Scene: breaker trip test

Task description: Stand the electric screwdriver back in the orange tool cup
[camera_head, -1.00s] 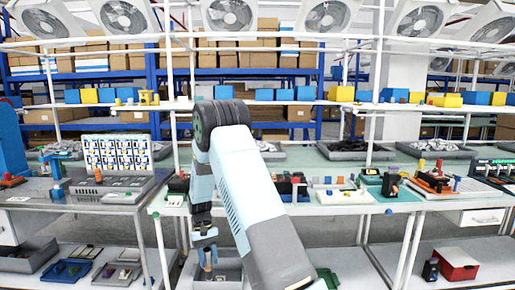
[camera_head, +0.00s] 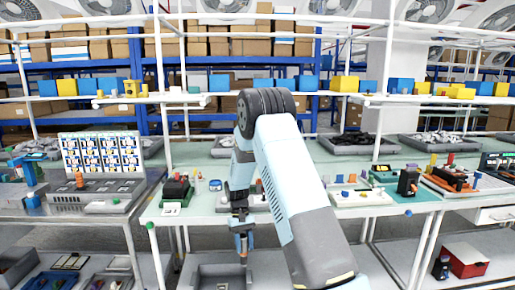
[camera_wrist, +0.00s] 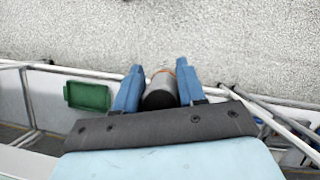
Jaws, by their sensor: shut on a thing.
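My gripper (camera_head: 243,243) hangs pointing down at the front edge of the pale green worktable. In the wrist view its two blue fingers (camera_wrist: 158,88) are closed on a grey and black cylinder with an orange-brown rim, which looks like the electric screwdriver (camera_wrist: 160,88). I see it nearly end-on there, so its length is hidden. In the head view it is only a small dark shape between the fingers. I cannot make out the orange tool cup for certain; my arm covers part of the worktable.
The worktable (camera_head: 185,211) carries a red and black device (camera_head: 177,189), a white tray (camera_head: 358,197) of small parts and a black tool (camera_head: 407,182). A grey bin (camera_head: 206,277) sits on the shelf below. A steel table stands left. A green bin (camera_wrist: 87,96) shows in the wrist view.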

